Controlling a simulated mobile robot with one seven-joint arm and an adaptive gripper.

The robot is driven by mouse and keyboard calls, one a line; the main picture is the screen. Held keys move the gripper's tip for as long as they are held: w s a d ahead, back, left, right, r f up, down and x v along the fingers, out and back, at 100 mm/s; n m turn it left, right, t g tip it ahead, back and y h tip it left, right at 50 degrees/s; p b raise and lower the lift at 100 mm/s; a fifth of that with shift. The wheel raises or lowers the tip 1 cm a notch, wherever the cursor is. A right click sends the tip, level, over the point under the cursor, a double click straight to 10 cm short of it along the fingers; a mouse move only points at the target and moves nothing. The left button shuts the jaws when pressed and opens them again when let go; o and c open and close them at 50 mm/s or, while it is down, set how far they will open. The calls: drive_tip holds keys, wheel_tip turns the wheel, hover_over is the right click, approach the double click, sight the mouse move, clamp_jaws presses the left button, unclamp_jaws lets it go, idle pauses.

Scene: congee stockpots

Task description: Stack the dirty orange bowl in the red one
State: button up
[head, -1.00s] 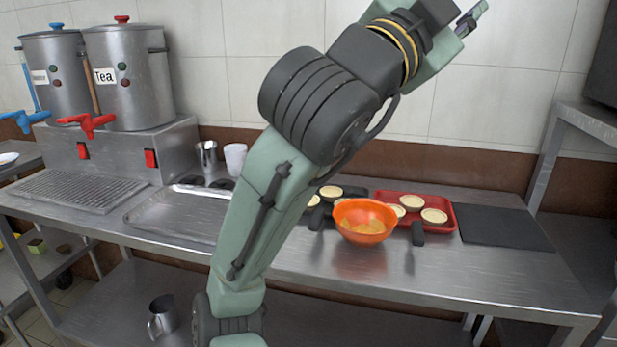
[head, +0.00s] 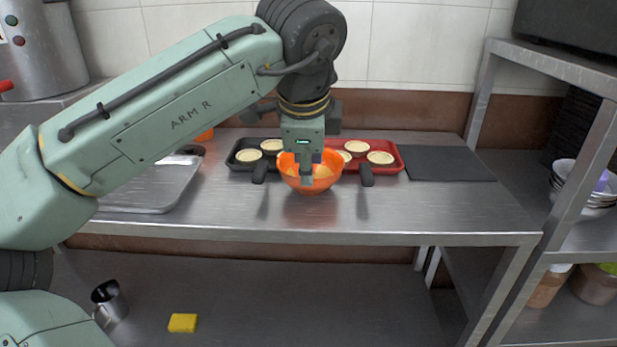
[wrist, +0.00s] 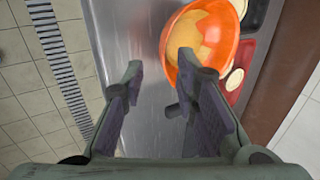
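The orange bowl (head: 290,177) stands upright on the steel counter, with yellowish residue inside. My gripper (head: 306,180) is in front of it in the head view and covers its middle. In the wrist view, the orange bowl (wrist: 229,75) is at the top right. I see no bowl that is clearly red; a small orange-red patch (head: 206,135) behind my arm is mostly hidden.
Behind the bowl are a black tray (head: 236,165) and a red tray (head: 397,160) with small pale tarts. A dark mat (head: 450,166) lies to the right. A bowl stack (head: 580,190) is on the right shelf. The front of the counter (head: 400,212) is clear.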

drive_tip(key=shift+w+x, duration=0.15)
drive_tip(key=shift+x, duration=1.2)
drive_tip(key=shift+w+x, duration=0.15)
drive_tip(key=shift+x, duration=1.2)
drive_tip(key=shift+r, duration=0.2)
drive_tip(key=shift+c, duration=0.5)
clamp_jaws()
